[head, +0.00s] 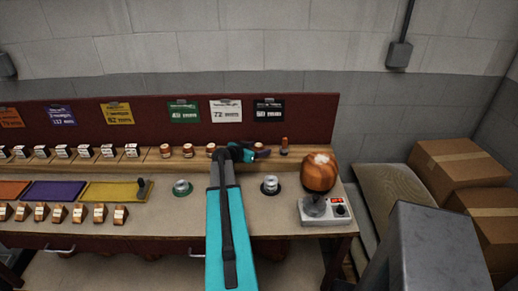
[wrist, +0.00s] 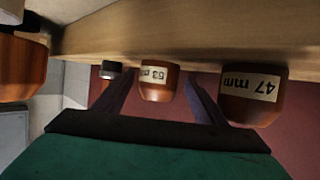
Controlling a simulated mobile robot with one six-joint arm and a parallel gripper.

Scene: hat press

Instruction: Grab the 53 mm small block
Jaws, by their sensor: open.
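The 53 mm small block (wrist: 155,84) is a round, orange-brown wooden piece with a cream label, upside down in the wrist view. It stands on the wooden ledge (wrist: 180,32). My open gripper (wrist: 160,82) has one dark finger on each side of it, with a gap at each side. In the head view my gripper (head: 262,153) is at the ledge, right of the middle, and largely hides this block.
A larger 47 mm block (wrist: 250,95) stands close beside one finger. A small dark-topped item (wrist: 109,70) is just past the other. In the head view, more blocks (head: 188,150) line the ledge. A brown rounded form (head: 319,172) stands on a machine at right.

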